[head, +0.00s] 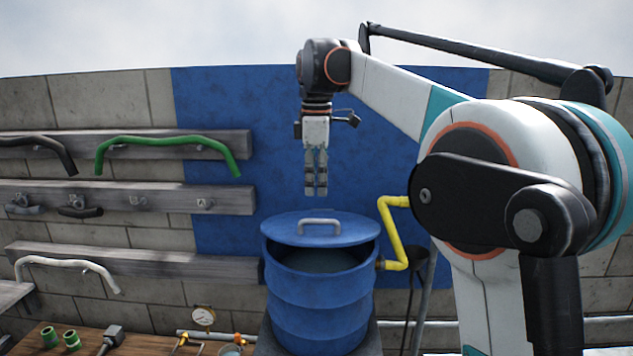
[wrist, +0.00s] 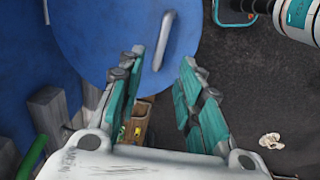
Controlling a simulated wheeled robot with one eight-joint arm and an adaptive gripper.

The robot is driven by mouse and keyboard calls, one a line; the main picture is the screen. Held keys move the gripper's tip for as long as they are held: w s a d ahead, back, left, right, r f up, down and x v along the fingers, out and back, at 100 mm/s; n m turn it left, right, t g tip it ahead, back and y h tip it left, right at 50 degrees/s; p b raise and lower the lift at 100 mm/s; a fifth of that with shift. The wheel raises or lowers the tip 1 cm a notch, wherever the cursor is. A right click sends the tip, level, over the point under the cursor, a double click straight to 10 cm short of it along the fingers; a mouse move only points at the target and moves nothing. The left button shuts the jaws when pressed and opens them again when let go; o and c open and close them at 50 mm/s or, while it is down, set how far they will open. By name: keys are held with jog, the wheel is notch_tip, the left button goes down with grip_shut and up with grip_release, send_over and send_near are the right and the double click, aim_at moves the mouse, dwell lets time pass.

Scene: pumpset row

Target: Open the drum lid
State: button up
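The blue drum (head: 320,305) stands in front of the wall. Its round blue lid (head: 285,234) carries a pale curved handle (head: 320,222). The lid sits above the rim toward the back, and a dark interior shows below its front edge, so it looks partly raised. My gripper (head: 316,192) hangs pointing down above the lid, apart from the handle. In the wrist view my gripper (wrist: 163,60) has its fingers spread and empty, with the handle (wrist: 165,40) beyond the fingertips, over the lid (wrist: 115,35). The hinge is hidden.
A yellow crank-shaped pipe (head: 392,235) is close to the drum's right side. Wall boards at left hold a green bar (head: 165,142) and a white bar (head: 65,263). A wooden bench (head: 140,343) with fittings and a gauge (head: 203,317) lies low at left. Open air surrounds my gripper.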

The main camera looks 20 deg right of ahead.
jog(key=shift+r+p, duration=0.95)
jog(key=shift+r, duration=1.65)
